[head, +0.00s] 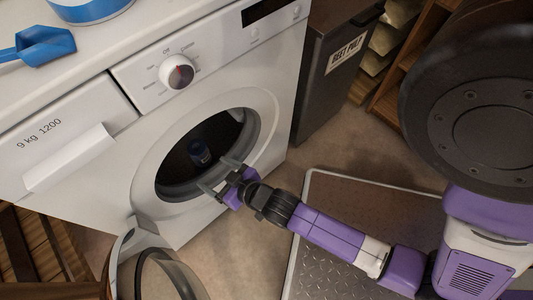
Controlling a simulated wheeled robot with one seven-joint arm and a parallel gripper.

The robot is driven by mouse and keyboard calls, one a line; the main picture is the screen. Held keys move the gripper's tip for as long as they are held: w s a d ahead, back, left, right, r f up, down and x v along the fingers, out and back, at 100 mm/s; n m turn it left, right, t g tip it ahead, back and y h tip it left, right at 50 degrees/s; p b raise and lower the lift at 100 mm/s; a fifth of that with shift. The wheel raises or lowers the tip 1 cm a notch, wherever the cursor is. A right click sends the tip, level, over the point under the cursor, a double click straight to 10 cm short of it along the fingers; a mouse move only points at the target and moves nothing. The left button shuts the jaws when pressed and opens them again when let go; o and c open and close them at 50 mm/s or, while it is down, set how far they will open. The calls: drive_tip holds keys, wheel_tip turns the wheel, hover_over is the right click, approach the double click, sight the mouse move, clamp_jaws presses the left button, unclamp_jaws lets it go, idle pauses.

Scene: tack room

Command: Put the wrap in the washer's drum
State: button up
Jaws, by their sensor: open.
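The white washer (232,62) stands at the left with its round door (150,262) swung open toward the lower left. Its dark drum (178,170) is exposed. A small dark blue roll, which looks like the wrap (199,152), is inside the drum opening. My gripper (222,178) is at the lower right rim of the opening, fingers spread and pointing toward the drum. It is apart from the blue roll, with nothing visible between the fingers. Whether the roll touches the drum's wall is hard to tell in the dark.
A blue scoop (42,46) and a blue-and-white tub (90,8) sit on the washer's top. A dark bin labelled "BEET PULP" (328,75) stands right of the washer. A wooden shelf (405,70) is behind. A metal tread plate (325,230) lies under my arm.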

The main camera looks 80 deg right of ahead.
drive_tip(key=s+a+r+n+t+y, duration=0.1)
drive_tip(key=s+a+r+n+y, duration=0.1)
drive_tip(key=s+r, duration=0.6)
drive_tip(key=s+a+r+n+t+y, duration=0.1)
drive_tip(key=s+a+r+n+y, duration=0.1)
drive_tip(key=s+a+r, duration=0.3)
drive_tip(key=s+r, duration=0.4)
drive_tip(key=r, duration=0.4)
drive_tip(key=shift+s+a+n+t+y, duration=0.2)
drive_tip(key=shift+a+n+t+y, duration=0.1)
drive_tip(key=shift+t, duration=0.1)
